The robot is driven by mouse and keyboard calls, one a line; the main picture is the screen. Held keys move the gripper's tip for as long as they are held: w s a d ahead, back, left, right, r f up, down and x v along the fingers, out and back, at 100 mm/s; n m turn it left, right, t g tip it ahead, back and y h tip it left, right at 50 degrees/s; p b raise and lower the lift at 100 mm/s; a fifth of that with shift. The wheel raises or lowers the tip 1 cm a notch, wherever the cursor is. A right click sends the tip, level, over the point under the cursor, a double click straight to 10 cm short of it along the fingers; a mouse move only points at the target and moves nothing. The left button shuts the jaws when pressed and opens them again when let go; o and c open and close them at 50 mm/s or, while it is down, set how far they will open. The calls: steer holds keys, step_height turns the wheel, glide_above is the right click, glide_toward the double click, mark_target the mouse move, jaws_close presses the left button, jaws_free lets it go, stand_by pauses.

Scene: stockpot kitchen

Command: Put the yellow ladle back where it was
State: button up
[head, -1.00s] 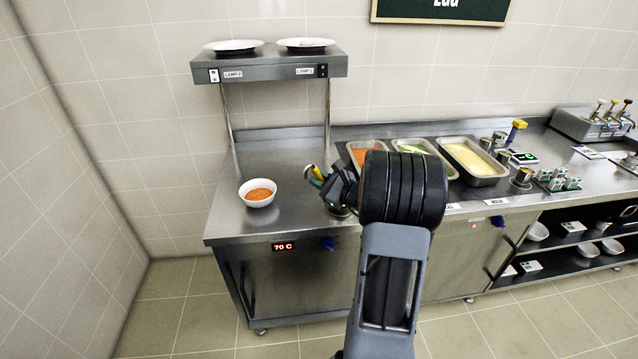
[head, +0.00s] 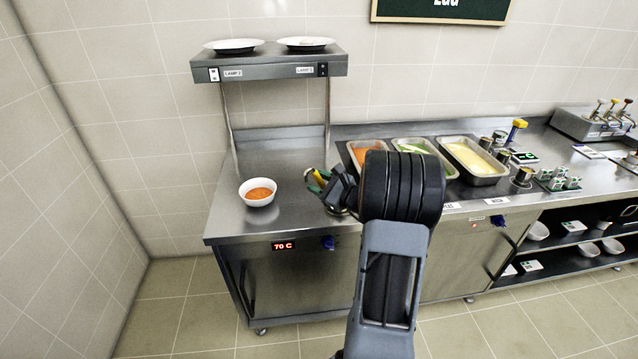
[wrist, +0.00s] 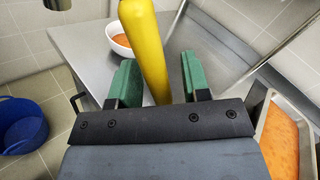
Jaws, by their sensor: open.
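The yellow ladle's handle (wrist: 146,45) stands between the two green fingers of my gripper (wrist: 160,80) in the wrist view. The fingers are apart, with a visible gap between the handle and the right finger. Contact with the left finger is hard to tell. The lower end of the ladle is hidden by my gripper and arm.
A white bowl of orange food (head: 258,192) stands on the counter (head: 230,222) to the left. Food pans, including an orange-filled one (wrist: 285,140), lie to the right. Another yellow-topped utensil (head: 518,128) stands farther right. A shelf (head: 270,68) with plates rises behind.

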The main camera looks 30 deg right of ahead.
steer(key=shift+r, duration=0.2)
steer(key=b+v, duration=0.1)
steer(key=v, duration=1)
steer(key=s+a+f+n+g+y, duration=0.2)
steer(key=a+n+g+y, duration=0.2)
steer(key=a+n+g, duration=0.95)
steer(key=s+a+n+h, duration=0.8)
steer(key=a+n, duration=0.3)
steer(key=n, duration=0.2)
steer(key=shift+s+a+h, duration=0.25)
steer(key=shift+a+h, duration=0.1)
steer(key=shift+h, duration=0.55)
steer(key=shift+r+p, duration=0.3)
steer(key=shift+r, duration=0.4)
